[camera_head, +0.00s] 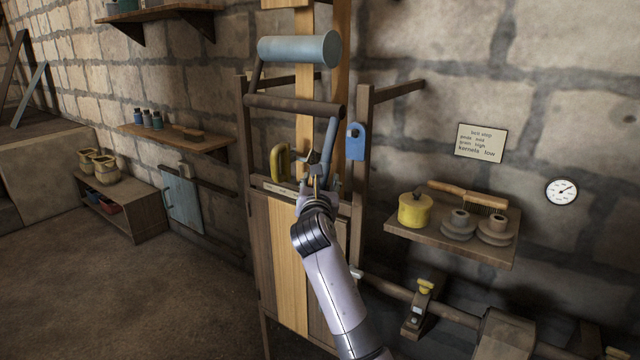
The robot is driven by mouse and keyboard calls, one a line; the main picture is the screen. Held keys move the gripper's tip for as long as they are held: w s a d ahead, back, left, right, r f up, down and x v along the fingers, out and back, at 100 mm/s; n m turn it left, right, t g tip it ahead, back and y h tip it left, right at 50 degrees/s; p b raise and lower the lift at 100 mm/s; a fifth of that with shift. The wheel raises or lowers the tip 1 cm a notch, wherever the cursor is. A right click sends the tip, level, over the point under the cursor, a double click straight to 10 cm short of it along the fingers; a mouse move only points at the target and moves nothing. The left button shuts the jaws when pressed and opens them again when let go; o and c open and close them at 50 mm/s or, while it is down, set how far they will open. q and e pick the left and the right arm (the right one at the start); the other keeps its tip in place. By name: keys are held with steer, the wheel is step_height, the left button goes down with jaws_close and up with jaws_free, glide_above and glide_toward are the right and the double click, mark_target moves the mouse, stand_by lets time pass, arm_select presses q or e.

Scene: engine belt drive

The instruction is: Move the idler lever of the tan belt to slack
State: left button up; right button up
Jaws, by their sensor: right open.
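A tan belt (288,270) runs vertically through the wooden frame. A tan strip (304,135) also shows above, behind the rollers. A blue-grey roller (290,49) lies across the top, with a dark brown bar (290,105) below it. A slim blue-grey lever (329,140) slants down from the bar's right end to my right gripper (319,182). The gripper is open at the lever's lower end. The fingers overlap the lever in the picture, so I cannot tell if they touch it. My left gripper is not in view.
A yellow handle (280,162) stands left of the gripper, and a blue plate (355,141) hangs on the right post. A wall shelf (440,238) at right carries a yellow pot (415,210), a brush and spools. A shaft (450,313) runs below it. Floor at left is clear.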

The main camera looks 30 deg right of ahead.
steer(key=shift+c, duration=0.5)
jaws_close()
stand_by(0.3)
